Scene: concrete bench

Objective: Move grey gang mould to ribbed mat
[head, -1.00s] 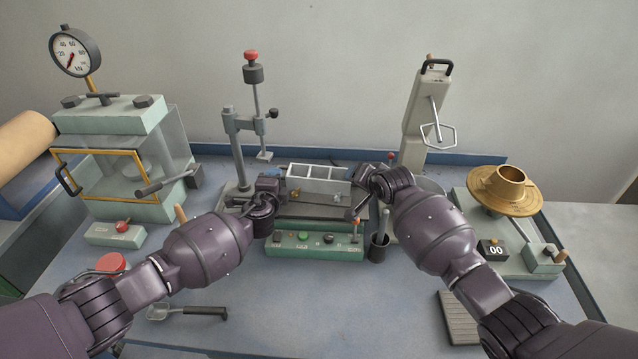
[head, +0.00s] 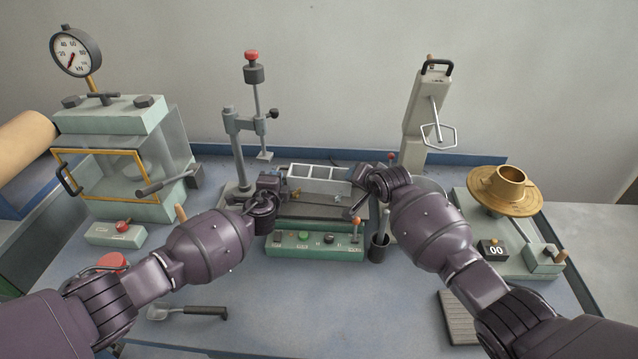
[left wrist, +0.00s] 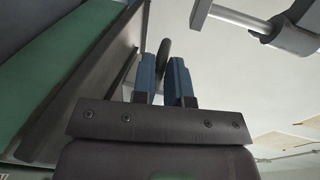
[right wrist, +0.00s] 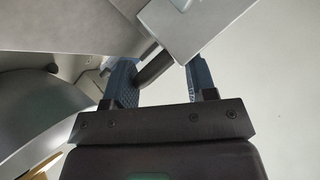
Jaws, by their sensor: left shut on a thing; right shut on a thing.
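The grey gang mould (head: 320,185), an open-topped box with several compartments, is upright at the dark plate (head: 318,224) of the green machine in the head view. I cannot tell whether it touches the plate. My left gripper (head: 275,184) is at its left end; in the left wrist view a dark rounded handle (left wrist: 163,52) is between the blue fingers. My right gripper (head: 362,180) is at its right end, shut on a dark handle (right wrist: 152,68) in the right wrist view. The ribbed mat (head: 456,316) lies at front right, partly hidden by my right arm.
A grey stand (head: 233,150) rises behind left of the mould. A dark cup with a tool (head: 379,247) stands right of the green control box (head: 314,246). A brass flow table (head: 505,190) is at right, a scoop (head: 190,312) at front left. The front middle is clear.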

